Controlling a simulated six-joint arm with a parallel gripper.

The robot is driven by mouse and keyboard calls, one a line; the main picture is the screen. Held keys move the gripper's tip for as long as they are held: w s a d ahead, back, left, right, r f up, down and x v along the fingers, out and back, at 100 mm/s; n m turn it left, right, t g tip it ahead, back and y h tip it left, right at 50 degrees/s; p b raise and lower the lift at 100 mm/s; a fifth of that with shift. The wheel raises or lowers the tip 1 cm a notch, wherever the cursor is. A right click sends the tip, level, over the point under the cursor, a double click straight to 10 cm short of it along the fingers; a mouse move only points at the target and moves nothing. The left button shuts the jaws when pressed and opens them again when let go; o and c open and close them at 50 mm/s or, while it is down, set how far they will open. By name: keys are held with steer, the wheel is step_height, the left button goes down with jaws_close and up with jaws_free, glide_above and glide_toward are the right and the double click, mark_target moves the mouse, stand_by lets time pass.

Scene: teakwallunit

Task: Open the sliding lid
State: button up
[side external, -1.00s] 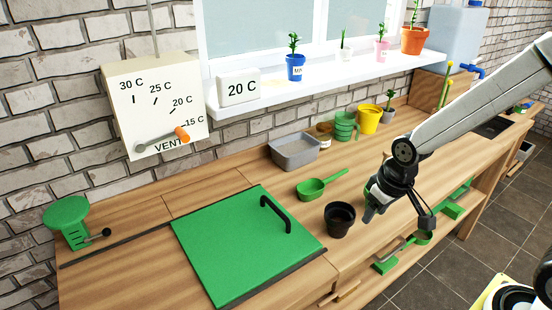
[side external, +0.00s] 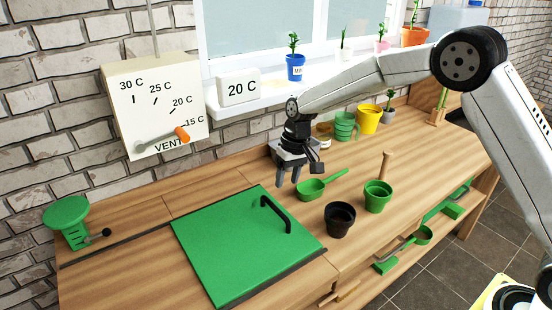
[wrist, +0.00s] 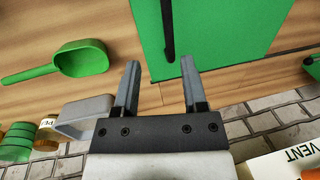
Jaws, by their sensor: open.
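The sliding lid (side external: 233,244) is a flat green panel set in the wooden bench, with a dark bar handle (side external: 277,214) near its right edge. In the wrist view the green lid (wrist: 220,35) fills the top, with its dark handle (wrist: 168,28) above the space between my fingers. My gripper (side external: 288,182) is open and empty, pointing down above the bench at the back, just beyond the handle and apart from it. My gripper also shows in the wrist view (wrist: 160,70), its two fingers spread.
A green scoop (side external: 312,189), a black pot (side external: 340,219) and a green pot (side external: 377,196) stand to the right of the lid. A grey tray (wrist: 80,118) is close beside my gripper. A vent dial box (side external: 154,105) hangs on the brick wall.

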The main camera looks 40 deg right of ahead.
mark_target(275, 207)
steer(key=shift+w+a+f, duration=0.2)
steer(key=shift+w+a, duration=0.3)
steer(key=shift+w, duration=0.2)
steer(key=shift+f, duration=0.1)
steer(key=shift+a+f, duration=0.25)
steer(key=shift+f, duration=1)
steer(key=shift+a+f, duration=0.25)
steer(key=shift+f, duration=1)
steer(key=shift+a+f, duration=0.25)
steer(key=shift+f, duration=1)
jaws_close()
